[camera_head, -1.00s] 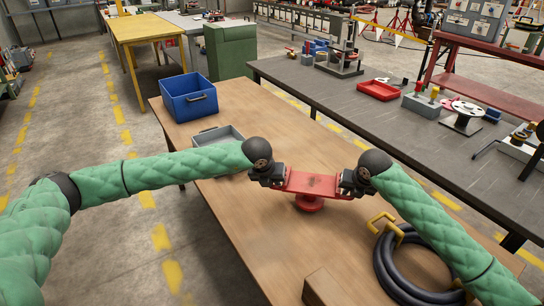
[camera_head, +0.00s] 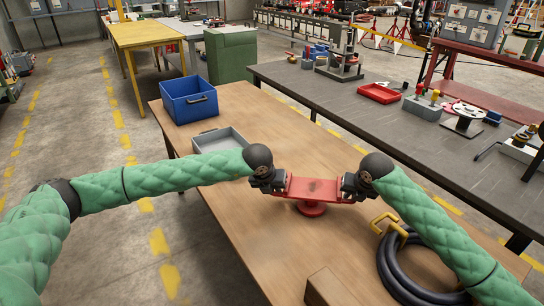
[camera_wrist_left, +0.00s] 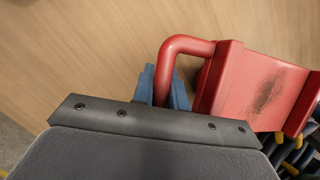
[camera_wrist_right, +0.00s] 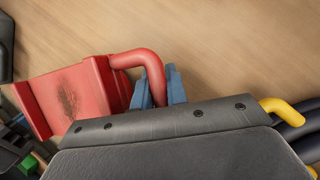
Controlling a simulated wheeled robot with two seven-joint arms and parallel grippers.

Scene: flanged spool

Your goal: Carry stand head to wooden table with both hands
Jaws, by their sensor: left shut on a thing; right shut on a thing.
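The red stand head (camera_head: 311,188) is a flat-topped channel piece with a round red foot below it, over the wooden table (camera_head: 240,210). A bent red handle sticks out at each end. My left gripper (camera_head: 280,184) is shut on the left handle, which shows in the left wrist view (camera_wrist_left: 180,50). My right gripper (camera_head: 346,187) is shut on the other handle, seen in the right wrist view (camera_wrist_right: 145,62). The head looks level between both grippers. I cannot tell whether its foot touches the table top.
A blue bin (camera_head: 189,99) and a grey tray (camera_head: 219,140) stand at the table's far left. A black coiled hose with yellow clips (camera_head: 398,262) lies at the right, and a wooden block (camera_head: 326,287) at the near edge. A dark workbench (camera_head: 390,125) runs behind.

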